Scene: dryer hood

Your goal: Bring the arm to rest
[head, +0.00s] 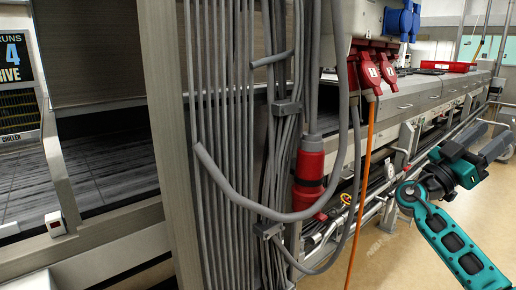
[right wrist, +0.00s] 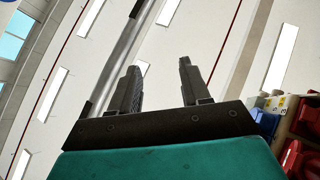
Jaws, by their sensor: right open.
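My right arm (head: 452,240) comes in at the lower right of the head view, bent at a teal and dark joint, and is clear of the cables and machine. My right gripper (right wrist: 159,66) shows in the right wrist view with its two dark fingers apart and nothing between them. Beyond the fingers are the white ceiling and its light panels. In the head view the fingertips are hard to make out beside the dark wrist parts. My left gripper is not in view.
A metal post with many grey cables (head: 225,110) stands close in front. A red plug (head: 309,178) hangs on a cable, and an orange cable (head: 362,190) drops from red sockets (head: 372,70). A long machine line (head: 430,92) runs back right. Tan floor (head: 400,260) is open at lower right.

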